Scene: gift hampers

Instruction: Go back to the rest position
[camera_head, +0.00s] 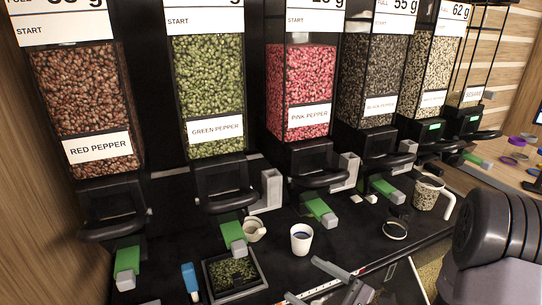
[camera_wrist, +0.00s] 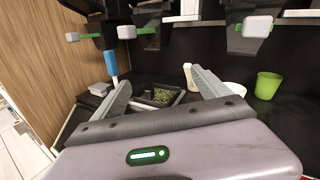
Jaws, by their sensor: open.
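My gripper (camera_head: 304,280) is at the bottom of the head view, low in front of the dispenser counter, with nothing seen between its fingers. In the wrist view my gripper (camera_wrist: 160,80) has its two fingers spread wide apart. Beyond them a black tray (camera_wrist: 148,99) of green pepper lies on the counter. The same tray (camera_head: 209,289) shows in the head view, left of the gripper and below the green pepper dispenser (camera_head: 211,95). The rest position itself is not marked in either view.
Dispensers of red pepper (camera_head: 85,100), pink pepper (camera_head: 300,85) and others line the back, with green levers (camera_head: 127,262) jutting forward. A white cup (camera_head: 301,241), a blue-handled tool (camera_head: 190,278) and a speckled mug (camera_head: 427,192) stand on the counter. A green cup (camera_wrist: 268,86) is at right.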

